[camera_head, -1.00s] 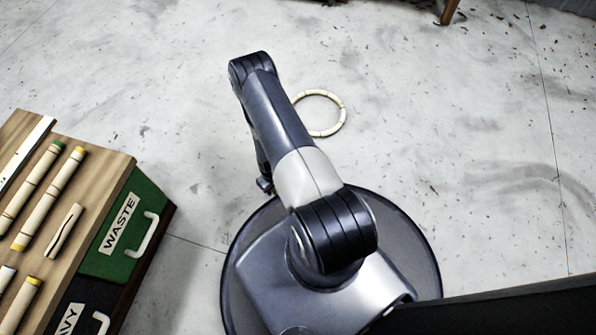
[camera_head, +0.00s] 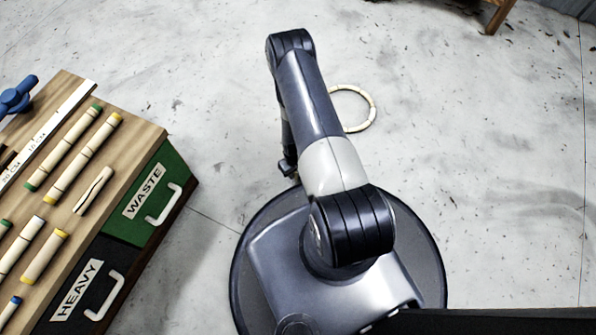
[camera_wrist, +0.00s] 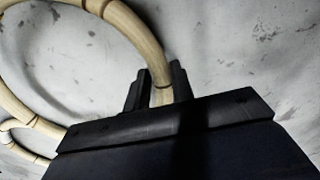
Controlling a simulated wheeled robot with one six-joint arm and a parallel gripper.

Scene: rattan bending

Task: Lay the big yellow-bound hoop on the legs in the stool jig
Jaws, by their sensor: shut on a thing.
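In the wrist view my gripper (camera_wrist: 158,88) is shut on a pale rattan hoop (camera_wrist: 143,40). The hoop passes between the two dark fingers and curves up and left out of the picture. No yellow binding is clear on the part that shows. A second pale ring (camera_wrist: 22,121) shows partly at the lower left of that view. In the head view a pale jointed hoop (camera_head: 372,101) shows behind my arm, its left side hidden; I cannot tell if it is the held one. My gripper is mostly hidden by my arm there. The stool jig and legs are not visible.
A wooden bench (camera_head: 140,137) at left carries several rattan pieces with green, yellow and blue ends. Its front has a green WASTE drawer (camera_head: 165,165) and a dark HEAVY drawer (camera_head: 125,255), both with handles. A wooden leg (camera_head: 497,16) stands at the top right. The floor between is clear.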

